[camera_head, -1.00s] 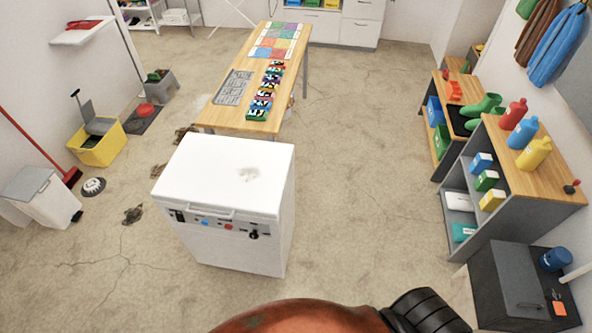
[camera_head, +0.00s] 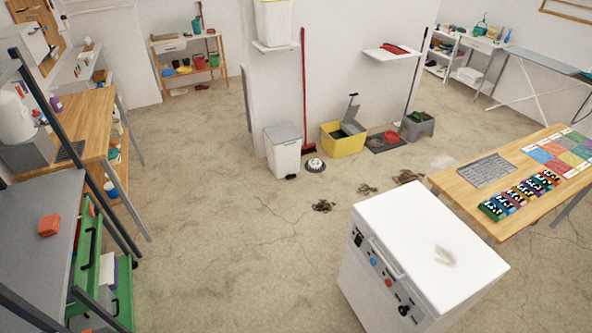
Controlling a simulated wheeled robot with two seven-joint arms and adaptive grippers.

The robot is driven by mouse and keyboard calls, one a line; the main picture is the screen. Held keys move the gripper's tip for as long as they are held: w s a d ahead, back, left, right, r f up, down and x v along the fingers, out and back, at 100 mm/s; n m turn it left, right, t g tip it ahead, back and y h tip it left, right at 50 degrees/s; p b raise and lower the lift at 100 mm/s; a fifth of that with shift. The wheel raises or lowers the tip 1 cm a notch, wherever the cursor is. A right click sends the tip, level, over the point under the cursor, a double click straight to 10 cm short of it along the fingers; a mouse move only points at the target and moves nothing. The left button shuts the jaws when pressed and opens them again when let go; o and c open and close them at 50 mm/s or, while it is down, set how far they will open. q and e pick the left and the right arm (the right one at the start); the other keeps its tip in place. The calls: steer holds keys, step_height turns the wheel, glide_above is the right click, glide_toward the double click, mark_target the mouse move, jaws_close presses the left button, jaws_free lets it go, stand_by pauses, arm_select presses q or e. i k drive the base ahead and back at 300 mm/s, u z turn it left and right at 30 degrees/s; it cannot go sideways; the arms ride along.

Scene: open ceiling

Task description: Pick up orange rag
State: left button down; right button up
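I cannot tell for sure which thing is the orange rag. A small orange-red piece (camera_head: 48,225) lies on the grey top of a cabinet (camera_head: 38,268) at the lower left; it looks more like a block than a cloth. A folded red cloth-like piece (camera_head: 395,48) lies on a white wall shelf (camera_head: 385,59) at the top. A patchwork of coloured squares (camera_head: 560,157), some orange, lies on the wooden table (camera_head: 468,194) at the right. Neither of my grippers is in view.
A white appliance (camera_head: 435,235) stands at the lower right, close to the wooden table. A white bin (camera_head: 283,155), yellow bucket (camera_head: 343,140) and red broom (camera_head: 305,95) stand by the wall. Dark dirt patches (camera_head: 323,206) mark the floor. Open floor (camera_head: 230,240) lies in the middle.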

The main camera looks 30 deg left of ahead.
mark_target(49, 224)
steer(key=u, duration=2.9)
steer(key=k, duration=0.35)
steer(key=z, duration=1.1)
steer(key=i, duration=1.9)
steer(key=z, duration=0.3)
steer(key=i, duration=1.7)
steer(key=u, duration=1.2)
steer(key=i, duration=0.95)
steer(key=u, duration=1)
